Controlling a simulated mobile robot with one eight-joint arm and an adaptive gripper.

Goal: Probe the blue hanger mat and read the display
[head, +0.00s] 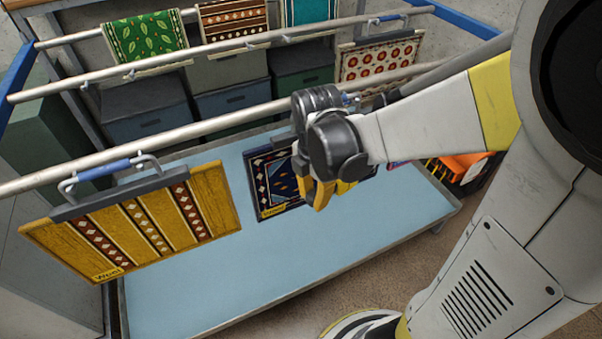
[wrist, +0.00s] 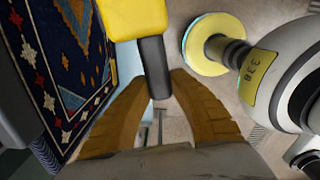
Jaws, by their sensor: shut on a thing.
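The blue hanger mat (head: 266,183) is dark blue with a patterned border and a yellow label at its lower left. It hangs over the pale blue tray, partly hidden by my gripper (head: 318,196). In the wrist view the mat (wrist: 62,62) fills the left side, beside my gripper (wrist: 160,88) and a small gap from it. My gripper is shut on a yellow-and-black tool (wrist: 136,20), with its dark part between the fingers. I cannot see a display face, and I cannot tell whether the tool touches the mat.
A yellow striped mat (head: 135,228) labelled Wool hangs at left on the front rail (head: 60,180). A red-dotted mat (head: 378,62) and a green leaf mat (head: 145,37) hang behind. The pale blue tray (head: 190,297) lies below.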

